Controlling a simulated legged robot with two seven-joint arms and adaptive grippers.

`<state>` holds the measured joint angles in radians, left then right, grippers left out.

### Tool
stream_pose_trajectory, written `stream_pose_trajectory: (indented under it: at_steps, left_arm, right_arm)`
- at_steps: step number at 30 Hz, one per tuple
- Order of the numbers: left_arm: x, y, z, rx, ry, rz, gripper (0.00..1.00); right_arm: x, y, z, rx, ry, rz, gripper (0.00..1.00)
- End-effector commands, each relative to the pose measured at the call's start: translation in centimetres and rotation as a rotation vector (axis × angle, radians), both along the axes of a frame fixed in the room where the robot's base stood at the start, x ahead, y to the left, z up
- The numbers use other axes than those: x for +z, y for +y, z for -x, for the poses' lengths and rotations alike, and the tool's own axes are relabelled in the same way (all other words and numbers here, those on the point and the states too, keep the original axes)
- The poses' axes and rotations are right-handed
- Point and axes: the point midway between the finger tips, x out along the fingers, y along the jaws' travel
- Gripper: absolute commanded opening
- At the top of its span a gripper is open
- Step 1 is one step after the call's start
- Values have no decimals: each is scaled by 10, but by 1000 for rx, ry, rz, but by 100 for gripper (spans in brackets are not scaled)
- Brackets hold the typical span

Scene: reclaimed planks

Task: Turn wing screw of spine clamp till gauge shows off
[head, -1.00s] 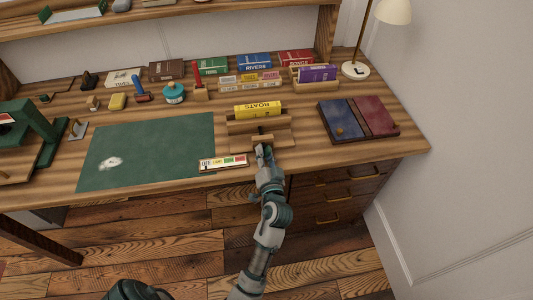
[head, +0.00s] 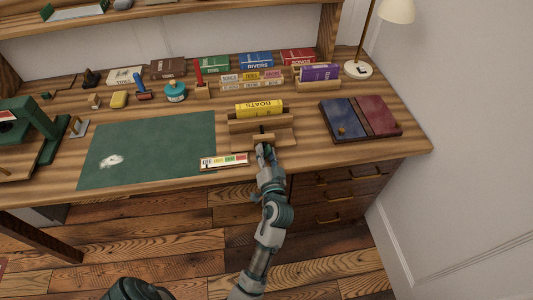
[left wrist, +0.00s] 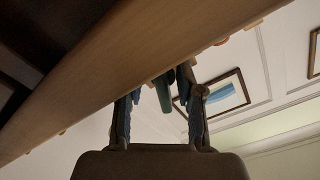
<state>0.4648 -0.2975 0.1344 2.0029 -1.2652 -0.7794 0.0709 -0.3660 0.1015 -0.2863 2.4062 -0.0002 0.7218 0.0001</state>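The spine clamp (head: 247,141) is a wooden press near the desk's front edge, with the yellow BOATS book (head: 259,108) held upright in it. A dark screw runs to its front bar; the wing screw is too small and covered to make out. My left gripper (head: 264,152) is at the clamp's front, by the screw. In the left wrist view its fingers (left wrist: 160,98) stand apart, with dark teal parts between them; I cannot tell whether they touch the screw. The gauge (head: 224,162) is a white strip marked OFF with coloured fields; its pointer is unclear. My right gripper is out of view.
A green mat (head: 150,150) lies left of the clamp. A blue and red book cover (head: 360,118) lies to the right. Books and small tools line the back, with a lamp (head: 358,69) at the back right. The desk's underside edge (left wrist: 110,70) crosses the left wrist view.

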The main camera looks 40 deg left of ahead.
Motion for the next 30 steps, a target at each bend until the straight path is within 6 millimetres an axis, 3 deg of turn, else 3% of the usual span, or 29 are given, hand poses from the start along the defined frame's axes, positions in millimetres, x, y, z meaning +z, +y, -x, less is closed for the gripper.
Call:
stream_pose_trajectory:
  at_steps: [5,18,30]
  left_arm:
    - [11,0,0,1,-4,-1,36]
    - [90,0,-1,0,-4,0,36]
    - [99,-1,-1,-1,1,0,39]
  right_arm:
    - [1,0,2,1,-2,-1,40]
    - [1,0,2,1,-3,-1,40]
    - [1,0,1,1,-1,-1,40]
